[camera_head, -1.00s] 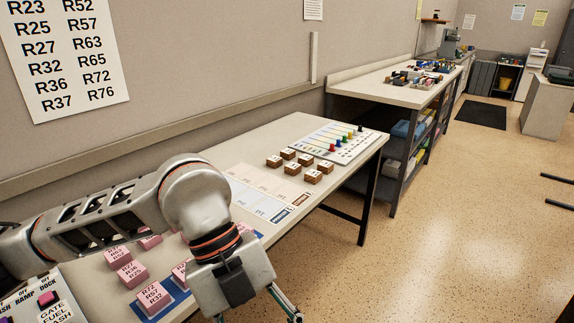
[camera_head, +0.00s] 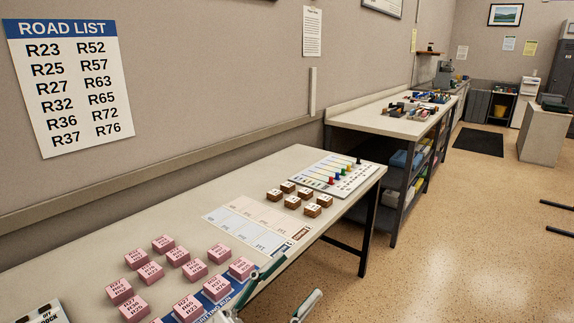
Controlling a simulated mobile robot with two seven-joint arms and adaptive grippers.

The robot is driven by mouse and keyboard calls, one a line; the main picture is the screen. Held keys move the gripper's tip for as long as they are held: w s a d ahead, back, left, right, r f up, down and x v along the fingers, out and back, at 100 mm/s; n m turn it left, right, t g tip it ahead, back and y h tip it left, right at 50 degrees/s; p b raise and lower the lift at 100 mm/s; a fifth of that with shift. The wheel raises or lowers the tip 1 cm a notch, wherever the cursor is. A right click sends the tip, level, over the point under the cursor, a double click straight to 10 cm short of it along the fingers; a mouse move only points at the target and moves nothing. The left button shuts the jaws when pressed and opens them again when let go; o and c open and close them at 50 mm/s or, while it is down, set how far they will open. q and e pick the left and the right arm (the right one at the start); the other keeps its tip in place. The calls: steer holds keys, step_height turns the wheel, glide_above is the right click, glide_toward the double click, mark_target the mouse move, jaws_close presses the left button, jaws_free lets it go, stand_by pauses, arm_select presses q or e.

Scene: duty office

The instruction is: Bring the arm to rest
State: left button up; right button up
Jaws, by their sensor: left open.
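My left gripper (camera_head: 301,277) is at the bottom middle of the head view. Its two fingers are spread apart and nothing shows between them. It is at the front edge of the near table (camera_head: 150,230), close to the pink blocks' blue strip. Most of my left arm is below the picture. My right gripper is not in view.
Several pink labelled blocks (camera_head: 194,269) stand on the near table, some on a blue strip. Several brown blocks (camera_head: 292,202) stand beside a pale printed sheet (camera_head: 240,226). A board with coloured pegs (camera_head: 335,172) lies behind. Open floor (camera_head: 450,260) is at the right.

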arm_select(q)
steer(key=a+f+n+t+y, duration=0.1)
steer(key=a+f+n+y, duration=0.25)
steer(key=f, duration=0.35)
steer(key=w+a+f+n+t+y, duration=0.1)
steer(key=a+f+n+y, duration=0.3)
steer(key=f, duration=0.3)
steer(key=a+f+n+t+y, duration=0.1)
steer(key=a+f+n+y, duration=0.1)
steer(key=a+f+y, duration=0.4)
steer(key=s+a+f+g+y, duration=0.2)
steer(key=s+a+f+g, duration=0.1)
steer(key=s+f, duration=0.4)
steer(key=s+a+f+n+g+y+p, duration=0.1)
steer(key=s+a+f+g+y, duration=0.1)
steer(key=s+f, duration=0.5)
step_height(320, 180, down, 7)
steer(key=shift+a+r+g, duration=0.2)
steer(key=shift+a+g, duration=0.3)
steer(key=shift+a, duration=0.6)
steer(key=shift+s, duration=0.1)
